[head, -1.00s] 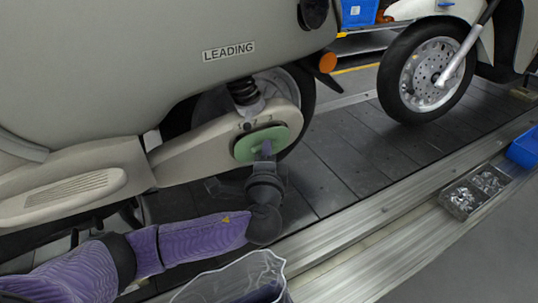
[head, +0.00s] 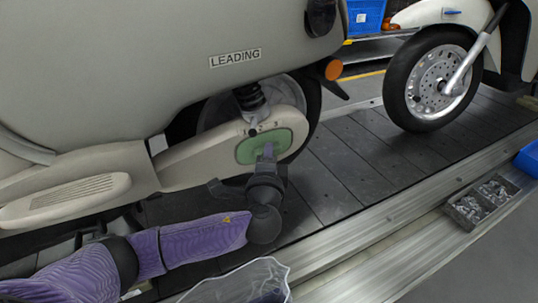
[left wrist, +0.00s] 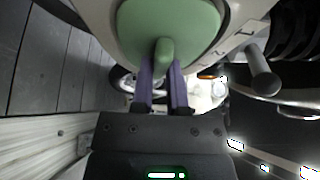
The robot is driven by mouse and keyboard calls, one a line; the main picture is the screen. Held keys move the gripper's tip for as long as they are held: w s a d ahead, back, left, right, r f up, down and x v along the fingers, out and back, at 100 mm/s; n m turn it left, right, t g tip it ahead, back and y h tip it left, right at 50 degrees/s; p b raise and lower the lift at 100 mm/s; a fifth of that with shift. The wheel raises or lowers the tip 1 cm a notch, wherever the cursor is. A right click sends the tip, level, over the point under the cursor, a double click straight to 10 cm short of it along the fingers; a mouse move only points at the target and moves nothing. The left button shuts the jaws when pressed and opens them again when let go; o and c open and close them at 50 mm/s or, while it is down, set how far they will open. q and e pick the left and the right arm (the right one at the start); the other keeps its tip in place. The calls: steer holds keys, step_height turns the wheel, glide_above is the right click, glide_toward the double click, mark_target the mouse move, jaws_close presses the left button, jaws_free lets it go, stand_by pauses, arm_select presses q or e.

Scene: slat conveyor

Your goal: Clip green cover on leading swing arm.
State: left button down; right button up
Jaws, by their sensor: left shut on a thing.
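The green cover (head: 246,151) is a rounded plate with a raised grip tab, against the end of the cream swing arm (head: 195,160) of the scooter marked LEADING (head: 235,58). It looks nearly flush there; I cannot tell whether it is clipped. My left gripper (head: 267,156) is shut on the cover's tab. In the left wrist view the green cover (left wrist: 165,25) fills the top, with my left gripper's purple fingers (left wrist: 162,75) on either side of its tab. The cover's back is hidden. My right gripper is not in view.
A second scooter's front wheel (head: 437,80) stands on the dark slat conveyor (head: 350,155) at right. A metal rail (head: 400,200) edges the slats. A tray of small parts (head: 483,202), a blue bin (head: 529,158) and a clear bin (head: 240,280) lie along the near side.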

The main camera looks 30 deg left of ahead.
arm_select(q)
steer(key=shift+a, duration=0.1)
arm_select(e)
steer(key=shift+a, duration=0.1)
arm_select(q)
steer(key=c, duration=0.6)
jaws_free()
steer(key=shift+o, duration=0.2)
steer(key=p+v, duration=0.5)
steer(key=v, duration=0.5)
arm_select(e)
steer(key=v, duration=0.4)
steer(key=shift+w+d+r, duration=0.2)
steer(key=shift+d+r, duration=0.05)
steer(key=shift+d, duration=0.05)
